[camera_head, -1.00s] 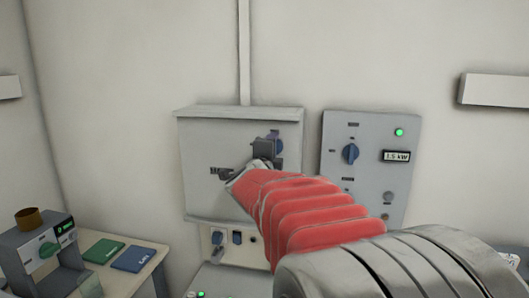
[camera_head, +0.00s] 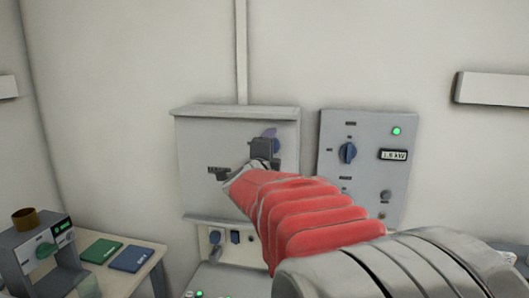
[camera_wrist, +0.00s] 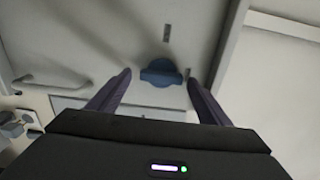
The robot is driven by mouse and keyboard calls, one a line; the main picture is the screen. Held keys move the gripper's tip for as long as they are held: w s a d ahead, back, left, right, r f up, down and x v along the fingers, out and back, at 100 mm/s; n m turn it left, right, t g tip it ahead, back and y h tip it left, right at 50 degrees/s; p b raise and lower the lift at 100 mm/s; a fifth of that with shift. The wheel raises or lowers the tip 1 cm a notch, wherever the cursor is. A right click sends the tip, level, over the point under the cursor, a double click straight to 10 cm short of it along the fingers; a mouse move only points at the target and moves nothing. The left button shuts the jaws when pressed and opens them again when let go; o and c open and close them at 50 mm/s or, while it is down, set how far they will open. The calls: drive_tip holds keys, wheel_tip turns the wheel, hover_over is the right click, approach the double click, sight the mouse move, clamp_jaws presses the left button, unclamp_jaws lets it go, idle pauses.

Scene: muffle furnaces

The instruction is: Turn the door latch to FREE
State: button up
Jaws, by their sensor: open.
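The door latch is a round blue knob (camera_wrist: 161,73) with a raised bar, at the upper right of the grey furnace door (camera_head: 208,140). In the wrist view the bar looks about level, and small dark marks sit above and to the right of the knob. In the head view my gripper hides part of the knob (camera_head: 276,145). My gripper (camera_wrist: 158,78) is open, its two fingers apparent on either side of the knob in the wrist view. I cannot tell whether they touch it or how far off it is. In the head view my gripper (camera_head: 263,150) is in front of the door.
A grey control panel (camera_head: 390,120) with a blue knob, a green lamp and a kW readout is right of the furnace.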

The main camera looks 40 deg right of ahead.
drive_tip(key=v, duration=1.3)
drive_tip(key=shift+a, duration=0.15)
drive_tip(key=shift+f, duration=0.1)
idle(0.4)
drive_tip(key=w+a+f+n+t+y, duration=0.1)
drive_tip(key=w+a+f+n+y, duration=0.1)
drive_tip(key=a+f+n+y, duration=0.55)
drive_tip(key=w+a+f+n+t+y, duration=0.1)
drive_tip(key=w+a+f+n+y, duration=0.3)
drive_tip(key=a+n, duration=0.55)
drive_tip(key=s+a+f+n+g+y, duration=0.1)
drive_tip(key=s+a+f+n+g, duration=0.2)
drive_tip(key=s, duration=0.8)
drive_tip(key=s+a+f+n+g+y, duration=0.1)
drive_tip(key=s+a+f+n+g, duration=0.3)
drive_tip(key=s+a+f+n, duration=0.3)
drive_tip(key=s+f+n, duration=0.1)
drive_tip(key=s, duration=0.3)
drive_tip(key=shift+f+n+y, duration=0.3)
drive_tip(key=shift+f+y, duration=0.05)
